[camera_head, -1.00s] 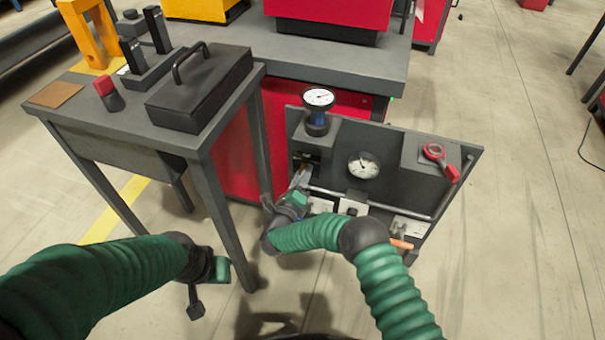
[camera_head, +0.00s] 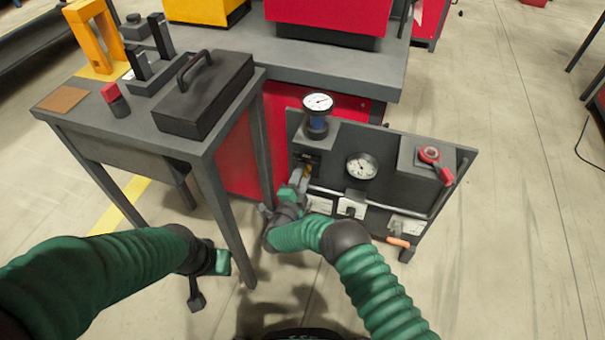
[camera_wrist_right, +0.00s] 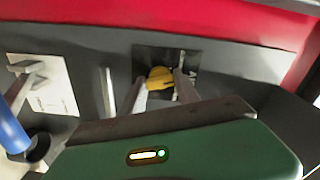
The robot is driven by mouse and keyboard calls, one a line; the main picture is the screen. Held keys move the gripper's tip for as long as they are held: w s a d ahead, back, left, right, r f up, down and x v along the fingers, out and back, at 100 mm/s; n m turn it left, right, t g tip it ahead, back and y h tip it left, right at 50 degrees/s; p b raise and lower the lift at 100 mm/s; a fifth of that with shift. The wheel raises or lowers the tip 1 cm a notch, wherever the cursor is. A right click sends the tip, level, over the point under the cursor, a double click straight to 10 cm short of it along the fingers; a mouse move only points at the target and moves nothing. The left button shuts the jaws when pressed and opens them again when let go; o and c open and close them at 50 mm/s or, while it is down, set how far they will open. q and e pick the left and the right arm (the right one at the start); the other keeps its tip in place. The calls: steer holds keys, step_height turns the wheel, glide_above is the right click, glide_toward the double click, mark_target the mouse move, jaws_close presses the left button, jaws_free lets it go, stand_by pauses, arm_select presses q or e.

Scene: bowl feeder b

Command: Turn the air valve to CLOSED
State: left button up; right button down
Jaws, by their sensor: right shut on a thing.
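A small yellow handle (camera_wrist_right: 160,78) sits in a dark recess of the grey panel, in the right wrist view. I take it for the air valve's handle; its label and setting cannot be read. My right gripper (camera_wrist_right: 162,88) has a finger on each side of the handle and is shut on it. In the head view my right gripper (camera_head: 306,174) is at the panel's left side and largely hides the handle. My left gripper (camera_head: 208,278) hangs low in front of the table, away from the panel; its finger gap is unclear.
The grey panel (camera_head: 398,178) carries a gauge on top (camera_head: 318,103), a face gauge (camera_head: 361,166), a red rotary handle (camera_head: 433,160) and an orange-tipped lever (camera_head: 398,241). A grey table (camera_head: 90,128) with a black lidded box (camera_head: 204,95) stands close to the left.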

steer(key=n, duration=0.5)
steer(key=shift+s+a+f+p, duration=0.15)
steer(key=shift+f+p, duration=0.15)
steer(key=shift+f, duration=0.05)
steer(key=shift+n, duration=0.3)
steer(key=c, duration=1.1)
jaws_free()
steer(key=shift+c, duration=0.2)
steer(key=shift+o, duration=1.2)
steer(key=shift+r, duration=0.1)
